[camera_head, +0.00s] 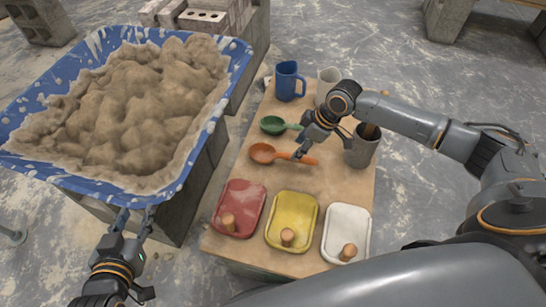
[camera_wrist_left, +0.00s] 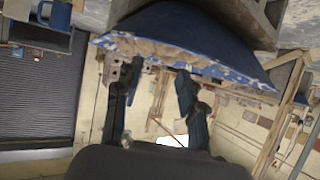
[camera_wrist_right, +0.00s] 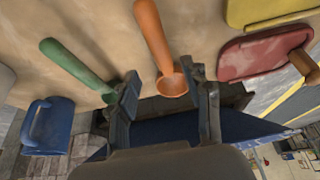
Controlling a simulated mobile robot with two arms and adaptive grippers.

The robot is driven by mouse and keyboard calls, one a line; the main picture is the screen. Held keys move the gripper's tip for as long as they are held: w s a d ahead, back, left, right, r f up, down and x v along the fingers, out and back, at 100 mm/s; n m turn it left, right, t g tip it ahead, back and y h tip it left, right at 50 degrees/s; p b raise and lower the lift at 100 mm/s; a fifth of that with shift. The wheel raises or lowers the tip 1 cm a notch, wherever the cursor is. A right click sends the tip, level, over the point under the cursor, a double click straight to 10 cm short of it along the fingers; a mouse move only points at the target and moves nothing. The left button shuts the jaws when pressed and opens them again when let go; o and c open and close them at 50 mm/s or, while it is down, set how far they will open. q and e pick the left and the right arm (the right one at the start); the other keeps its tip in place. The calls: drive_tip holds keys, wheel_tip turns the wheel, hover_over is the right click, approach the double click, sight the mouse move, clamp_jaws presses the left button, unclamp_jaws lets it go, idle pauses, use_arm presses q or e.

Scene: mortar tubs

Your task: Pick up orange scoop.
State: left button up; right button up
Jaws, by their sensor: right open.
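The orange scoop (camera_head: 264,153) lies on the wooden board, its bowl to the left and its handle pointing right. My right gripper (camera_head: 301,154) is over the scoop's handle in the head view. In the right wrist view the orange scoop (camera_wrist_right: 153,36) shows between the spread fingers of the right gripper (camera_wrist_right: 165,78), which is open and holds nothing. I cannot tell whether the fingers touch the scoop. My left gripper (camera_head: 134,216) is open and empty beside the near edge of the blue tub; its spread fingers also show in the left wrist view (camera_wrist_left: 160,70).
A green scoop (camera_head: 272,125) lies just behind the orange one. A blue mug (camera_head: 288,82) and grey cup (camera_head: 360,150) stand on the board (camera_head: 338,188). Red (camera_head: 238,204), yellow (camera_head: 292,212) and white (camera_head: 345,226) trays are in front. The blue tub (camera_head: 70,72) holds mortar.

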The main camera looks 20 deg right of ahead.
drive_tip(key=x, duration=0.1)
drive_tip(key=b+x, duration=0.1)
drive_tip(key=x, duration=0.1)
drive_tip(key=b+x, duration=0.1)
drive_tip(key=shift+s+a+f, duration=0.15)
drive_tip(key=shift+s+f, duration=0.1)
drive_tip(key=shift+f, duration=0.3)
use_arm(q)
wheel_tip(320, 180, up, 10)
drive_tip(key=w+d+t+h, duration=0.2)
drive_tip(key=w+t, duration=0.1)
drive_tip(key=t, duration=0.3)
drive_tip(key=shift+d, duration=0.15)
use_arm(e)
clamp_jaws()
